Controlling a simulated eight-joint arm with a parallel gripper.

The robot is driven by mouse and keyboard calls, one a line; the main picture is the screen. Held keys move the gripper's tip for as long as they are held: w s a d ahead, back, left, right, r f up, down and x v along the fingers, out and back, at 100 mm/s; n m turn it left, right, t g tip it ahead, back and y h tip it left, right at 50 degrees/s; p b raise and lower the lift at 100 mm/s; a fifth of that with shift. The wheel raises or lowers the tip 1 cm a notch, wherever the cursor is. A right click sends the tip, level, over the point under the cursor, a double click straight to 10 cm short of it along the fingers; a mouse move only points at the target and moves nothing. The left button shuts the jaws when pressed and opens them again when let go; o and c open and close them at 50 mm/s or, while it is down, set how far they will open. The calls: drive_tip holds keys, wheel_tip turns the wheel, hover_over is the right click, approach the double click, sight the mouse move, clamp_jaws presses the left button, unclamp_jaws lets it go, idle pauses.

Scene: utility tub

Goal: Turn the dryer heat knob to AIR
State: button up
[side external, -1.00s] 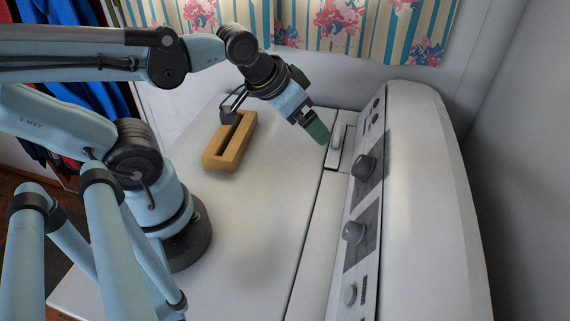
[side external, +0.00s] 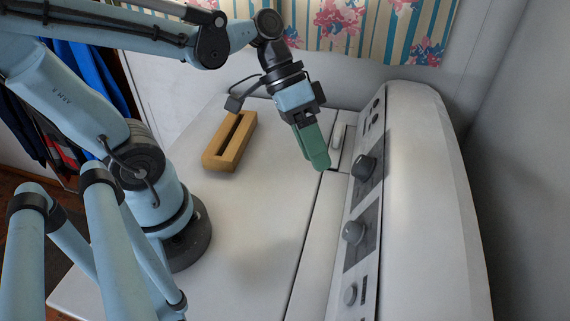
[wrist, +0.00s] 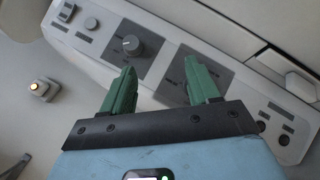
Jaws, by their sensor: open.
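The dryer's control panel (side external: 362,210) runs along the right of the side view. It carries a far grey knob (side external: 364,168), a middle grey knob (side external: 353,232) and a small light knob (side external: 350,294) near the front. Their markings are too small to read, so I cannot tell which is the heat knob. My gripper (side external: 314,158) hangs left of the far knob, above the dryer top and apart from the panel. In the wrist view its green fingers (wrist: 160,85) are spread and empty. The middle knob (wrist: 131,44) shows beyond them; the right finger seems to hide the far knob.
A wooden slotted block (side external: 230,140) sits on the white dryer top (side external: 250,240), left of my gripper. A flowered striped curtain (side external: 340,25) hangs behind. The dryer top near the front is clear. A small box with a yellow light (wrist: 43,90) shows in the wrist view.

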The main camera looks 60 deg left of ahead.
sight(346, 228)
drive_tip(key=shift+s+d+f+m+g+h, duration=0.1)
drive_tip(key=shift+d+f+m+g+h, duration=0.2)
drive_tip(key=shift+d+f, duration=1.15)
drive_tip(key=shift+s+d+f+m+g+h, duration=0.1)
drive_tip(key=shift+d+f+m+h, duration=0.2)
drive_tip(key=shift+d+f, duration=1.15)
drive_tip(key=shift+d+f+m+g+h, duration=0.2)
drive_tip(key=shift+d+f+h, duration=0.35)
drive_tip(key=shift+d, duration=1.55)
drive_tip(key=shift+f, duration=0.15)
drive_tip(key=c, duration=1)
drive_tip(key=shift+f+n+g+h, duration=0.1)
drive_tip(key=shift+n+g+h, duration=0.2)
drive_tip(key=shift+n+h, duration=0.6)
drive_tip(key=shift+c, duration=0.2)
